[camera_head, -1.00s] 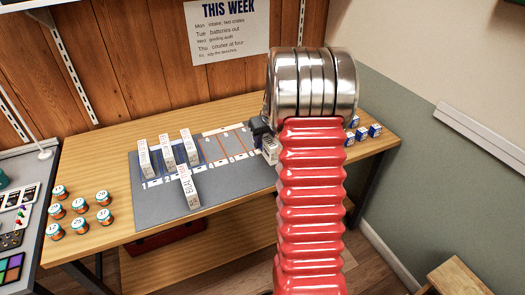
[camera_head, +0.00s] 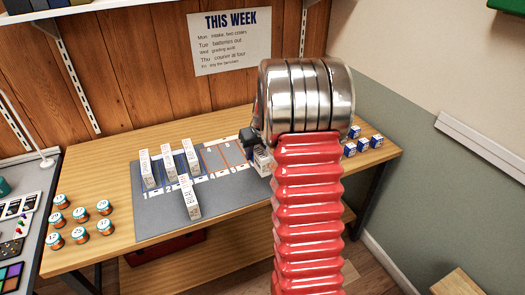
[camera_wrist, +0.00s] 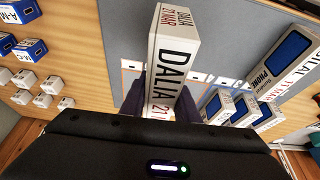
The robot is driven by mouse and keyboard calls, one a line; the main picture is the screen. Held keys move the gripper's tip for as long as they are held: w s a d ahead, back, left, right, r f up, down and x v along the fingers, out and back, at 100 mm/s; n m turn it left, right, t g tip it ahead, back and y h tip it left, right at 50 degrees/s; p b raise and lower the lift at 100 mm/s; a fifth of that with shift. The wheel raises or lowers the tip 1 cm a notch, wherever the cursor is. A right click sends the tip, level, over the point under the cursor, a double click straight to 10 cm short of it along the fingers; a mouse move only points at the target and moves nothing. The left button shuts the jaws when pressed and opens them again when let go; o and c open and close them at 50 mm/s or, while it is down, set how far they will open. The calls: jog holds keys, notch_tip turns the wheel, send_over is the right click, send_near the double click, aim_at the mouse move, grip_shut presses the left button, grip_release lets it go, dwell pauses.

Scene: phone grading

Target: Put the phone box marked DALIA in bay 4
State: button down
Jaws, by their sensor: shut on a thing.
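The white DALIA box (camera_wrist: 175,62), marked DALIA and 21 MAR, is held upright in my gripper (camera_wrist: 168,104), which is shut on it. In the head view my gripper (camera_head: 252,142) and the box (camera_head: 262,161) are over the right end of the grey mat (camera_head: 150,220), partly hidden by my arm. I cannot tell whether the box touches the mat. The mat has numbered bays outlined along its back; several white boxes (camera_head: 168,161) stand in the left bays. The bays nearer my gripper look empty. The bay 4 number is not clearly readable.
Another white box (camera_head: 190,198) lies at the mat's front, and it shows in the wrist view (camera_wrist: 288,62). Small blue and white boxes (camera_head: 362,145) sit right of the mat. Several orange-and-teal jars (camera_head: 80,205) stand on the left of the table.

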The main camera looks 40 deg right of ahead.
jog(key=a+n+y, duration=0.1)
jog(key=a+n, duration=0.1)
jog(key=a, duration=3.2)
jog(key=shift+f+n, duration=0.3)
jog(key=shift+n, duration=0.1)
jog(key=shift+w, duration=0.1)
